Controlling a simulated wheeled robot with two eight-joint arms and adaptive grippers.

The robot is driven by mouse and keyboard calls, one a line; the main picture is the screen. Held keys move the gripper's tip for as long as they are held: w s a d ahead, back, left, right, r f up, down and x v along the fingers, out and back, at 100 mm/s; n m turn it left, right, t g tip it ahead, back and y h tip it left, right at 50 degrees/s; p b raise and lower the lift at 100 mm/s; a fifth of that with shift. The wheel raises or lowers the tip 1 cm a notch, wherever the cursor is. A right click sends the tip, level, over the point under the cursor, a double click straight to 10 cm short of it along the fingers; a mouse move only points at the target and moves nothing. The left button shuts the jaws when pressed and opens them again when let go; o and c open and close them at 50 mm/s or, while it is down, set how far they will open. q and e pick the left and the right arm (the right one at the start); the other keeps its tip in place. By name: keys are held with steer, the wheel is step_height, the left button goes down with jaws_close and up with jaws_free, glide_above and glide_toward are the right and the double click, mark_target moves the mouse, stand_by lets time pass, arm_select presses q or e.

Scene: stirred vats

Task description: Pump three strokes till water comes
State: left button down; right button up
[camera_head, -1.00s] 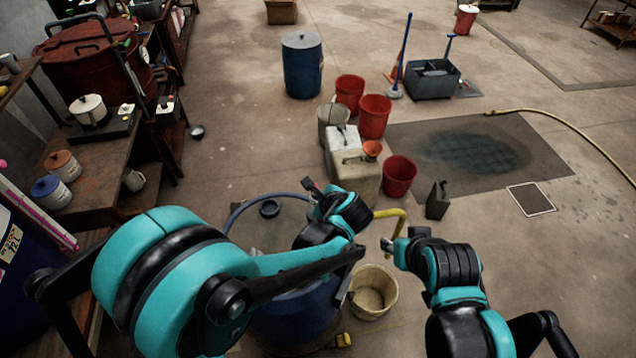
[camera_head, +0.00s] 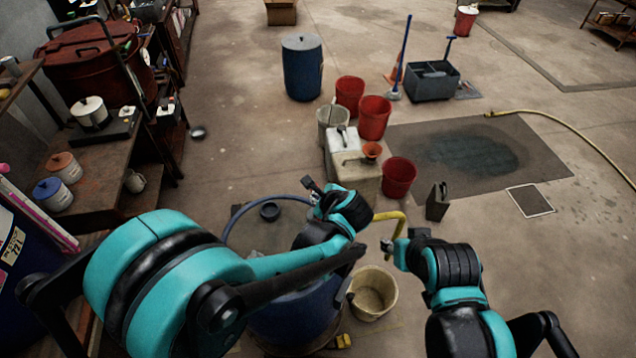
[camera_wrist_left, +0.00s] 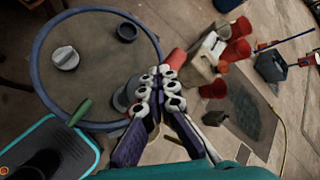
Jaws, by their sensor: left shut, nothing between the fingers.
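A blue drum (camera_head: 295,318) stands below my left arm, which hides much of it. Its grey top (camera_wrist_left: 85,88) and blue rim show in the left wrist view. A yellow bent spout (camera_head: 393,216) sticks out to the right, above a cream bucket (camera_head: 373,292) on the floor. My left gripper (camera_head: 309,184) is shut and empty over the drum's right side; it also shows in the left wrist view (camera_wrist_left: 160,72). A red grip-like piece (camera_wrist_left: 176,60) is close beside its fingertips; contact is unclear. My right gripper (camera_head: 388,246) is beside the spout, its fingers too small to judge. No water is visible.
Red buckets (camera_head: 398,176), a pale jerrycan (camera_head: 357,172) and a dark can (camera_head: 438,201) stand beyond the drum. A bench (camera_head: 100,175) with pots is at the left. A floor grate (camera_head: 530,200) lies at the right. The floor there is mostly clear.

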arm_select(q)
steer(key=shift+d+r+p, duration=0.1)
steer(key=shift+r+p, duration=1.6)
steer(key=shift+r, duration=0.9)
step_height(320, 180, up, 6)
steer(key=p, duration=0.4)
stand_by(0.4)
